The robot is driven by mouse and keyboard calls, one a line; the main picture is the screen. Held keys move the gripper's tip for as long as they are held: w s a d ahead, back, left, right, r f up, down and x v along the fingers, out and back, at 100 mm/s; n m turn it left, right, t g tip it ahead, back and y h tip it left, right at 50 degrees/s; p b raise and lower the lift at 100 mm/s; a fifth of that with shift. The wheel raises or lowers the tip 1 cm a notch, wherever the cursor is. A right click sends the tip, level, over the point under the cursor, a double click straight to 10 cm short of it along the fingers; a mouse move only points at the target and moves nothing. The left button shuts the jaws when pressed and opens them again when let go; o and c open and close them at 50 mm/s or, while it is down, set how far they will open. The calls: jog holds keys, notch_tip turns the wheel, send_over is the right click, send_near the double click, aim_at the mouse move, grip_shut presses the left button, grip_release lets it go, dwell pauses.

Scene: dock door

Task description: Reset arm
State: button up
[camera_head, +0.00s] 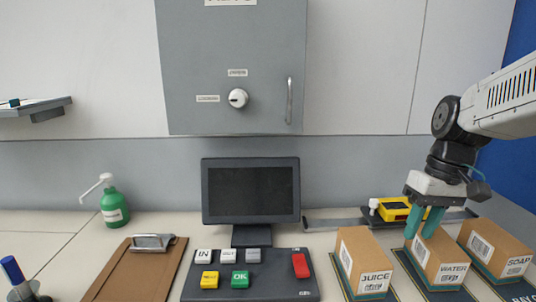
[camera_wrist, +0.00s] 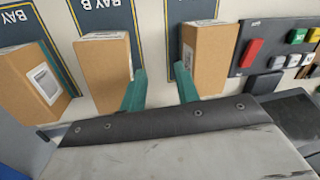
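My gripper (camera_head: 424,222) is at the right in the head view, pointing down over the counter. Its two teal fingers are apart with nothing between them. They stand by the left side of the WATER box (camera_head: 451,273) and partly cover it. In the wrist view the fingers (camera_wrist: 160,90) lie between the WATER box (camera_wrist: 103,75) and the JUICE box (camera_wrist: 207,52), one overlapping the WATER box's edge. I cannot tell whether either finger touches a box.
The JUICE box (camera_head: 375,280) and SOAP box (camera_head: 515,264) flank the WATER box. A yellow device (camera_head: 393,210) lies behind. A monitor (camera_head: 250,190), button panel (camera_head: 262,266), clipboard (camera_head: 128,270) and green pump bottle (camera_head: 115,208) stand left. A grey wall cabinet (camera_head: 200,70) hangs above.

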jog(key=s+a+m+t+h, duration=0.2)
jog(key=s+a, duration=0.1)
jog(key=s, duration=1.4)
jog(key=shift+s+f, duration=0.25)
jog(key=shift+a, duration=0.1)
dwell(1.0)
